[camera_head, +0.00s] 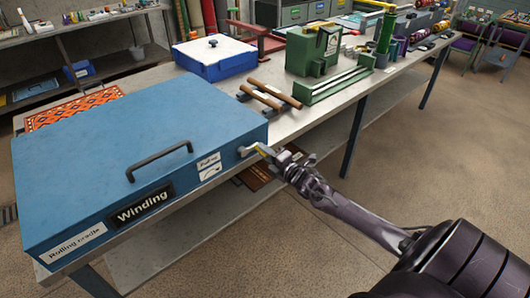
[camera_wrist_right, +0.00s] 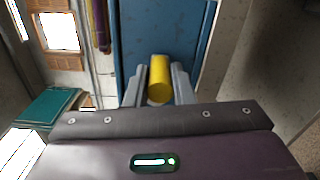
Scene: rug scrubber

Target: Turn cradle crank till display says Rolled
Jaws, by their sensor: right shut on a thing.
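The blue rolling cradle (camera_head: 120,130) stands at the near left end of the bench, its lid closed. Its front display (camera_head: 145,203) reads "Winding". The fingers hide part of the crank. My left gripper is not in view.
A small dial label (camera_head: 208,166) is on the cradle's front beside the display. Behind are an orange patterned rug (camera_head: 72,104), a blue box with a white lid (camera_head: 213,56), brown rods (camera_head: 272,94) and a green machine (camera_head: 314,52). The floor in front of the bench is clear.

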